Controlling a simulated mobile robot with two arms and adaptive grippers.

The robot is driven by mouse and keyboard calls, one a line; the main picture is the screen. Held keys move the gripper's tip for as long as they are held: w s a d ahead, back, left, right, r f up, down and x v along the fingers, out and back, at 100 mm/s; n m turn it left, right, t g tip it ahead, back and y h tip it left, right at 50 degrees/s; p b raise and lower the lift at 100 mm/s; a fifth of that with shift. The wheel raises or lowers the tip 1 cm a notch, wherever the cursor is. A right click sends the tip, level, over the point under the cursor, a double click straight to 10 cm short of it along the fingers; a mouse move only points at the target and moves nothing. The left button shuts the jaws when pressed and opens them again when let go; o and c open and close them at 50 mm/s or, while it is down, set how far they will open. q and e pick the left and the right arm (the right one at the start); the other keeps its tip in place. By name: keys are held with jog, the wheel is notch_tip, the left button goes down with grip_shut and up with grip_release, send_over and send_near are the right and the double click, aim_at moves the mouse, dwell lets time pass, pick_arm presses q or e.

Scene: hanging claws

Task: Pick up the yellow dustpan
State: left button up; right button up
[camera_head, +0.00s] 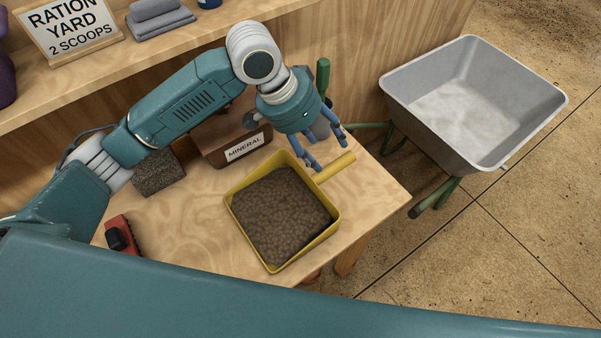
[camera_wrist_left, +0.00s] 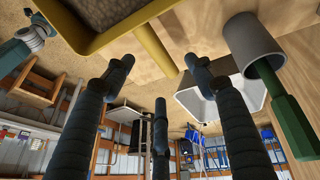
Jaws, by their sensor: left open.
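The yellow dustpan (camera_head: 335,168) lies on the wooden table in the head view, filled with brown pellets. Its handle points to the upper right. In the left wrist view the dustpan's handle (camera_wrist_left: 155,45) and part of its pan show at the top. My left gripper (camera_head: 328,155) is open, with its blue fingers pointing down close to the handle. In the wrist view the open fingertips (camera_wrist_left: 160,72) spread around the line of the handle, with nothing held between them. I cannot tell whether a finger touches it. My right gripper is not in view.
A wooden MINERAL box (camera_head: 236,140) stands behind the pan. A green-handled tool (camera_head: 323,75) stands in a grey cup (camera_wrist_left: 252,42) close to my left fingers. A grey block (camera_head: 158,172) and a red item (camera_head: 122,235) are at left. A wheelbarrow (camera_head: 475,100) stands beyond the table's right edge.

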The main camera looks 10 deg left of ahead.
aim_at(334, 168)
pick_arm(q)
jog(key=f, duration=0.1)
jog(key=d+f, duration=0.1)
jog(key=f, duration=0.1)
jog(key=shift+s+d+f, duration=0.1)
jog(key=shift+s+d, duration=0.25)
jog(key=shift+s, duration=0.05)
jog(key=shift+w+d+f, duration=0.1)
jog(key=shift+d+f, duration=0.05)
jog(key=shift+f, duration=0.2)
jog(key=shift+w+d+f, duration=0.1)
jog(key=shift+w+f, duration=0.05)
jog(key=shift+f, duration=0.15)
jog(key=p+x, duration=0.1)
jog(key=x, duration=0.3)
jog(key=shift+f, duration=0.25)
jog(key=shift+w+d+f, duration=0.1)
jog(key=shift+w+f, duration=0.05)
jog(key=shift+f, duration=0.15)
jog(key=shift+c, duration=0.6)
jog(key=c, duration=0.4)
grip_shut()
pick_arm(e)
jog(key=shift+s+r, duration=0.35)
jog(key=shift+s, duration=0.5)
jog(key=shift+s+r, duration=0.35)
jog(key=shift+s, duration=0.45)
